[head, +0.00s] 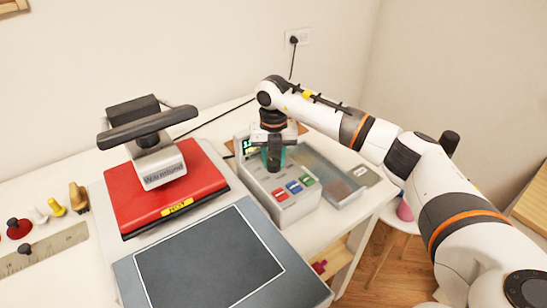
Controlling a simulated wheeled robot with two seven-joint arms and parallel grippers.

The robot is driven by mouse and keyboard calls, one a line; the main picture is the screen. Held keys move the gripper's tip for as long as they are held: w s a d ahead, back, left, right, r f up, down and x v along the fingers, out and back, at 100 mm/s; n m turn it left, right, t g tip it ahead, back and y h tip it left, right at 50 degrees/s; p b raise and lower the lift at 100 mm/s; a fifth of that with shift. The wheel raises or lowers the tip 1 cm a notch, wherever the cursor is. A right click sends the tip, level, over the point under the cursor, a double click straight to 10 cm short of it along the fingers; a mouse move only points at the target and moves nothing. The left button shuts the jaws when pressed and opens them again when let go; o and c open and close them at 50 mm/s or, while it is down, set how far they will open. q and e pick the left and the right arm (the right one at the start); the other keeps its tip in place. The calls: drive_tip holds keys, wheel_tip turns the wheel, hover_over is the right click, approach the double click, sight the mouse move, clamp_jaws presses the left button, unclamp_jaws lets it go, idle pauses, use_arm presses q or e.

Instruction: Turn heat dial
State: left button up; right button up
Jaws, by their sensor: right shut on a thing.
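A grey control box (285,205) stands on the white table, with red, blue and green buttons on its sloped front and a small lit display at its upper left. My right gripper (273,165) points down over the upper part of the box and is shut on what seems to be the heat dial. The gripper covers the dial, so its angle cannot be read. My left gripper is not in view.
A heat press with a red plate (165,190) and black handle (147,127) stands left of the box. A dark pad (210,262) lies in front. A shallow grey tray (335,178) sits right of the box. Stamps and a ruler (45,248) lie at far left.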

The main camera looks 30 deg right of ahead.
sight(274, 162)
drive_tip(key=shift+r, duration=0.1)
drive_tip(key=o, duration=1)
drive_tip(key=shift+r, duration=0.45)
wheel_tip(274, 162, up, 11)
drive_tip(key=b, duration=0.2)
drive_tip(key=shift+b, duration=0.4)
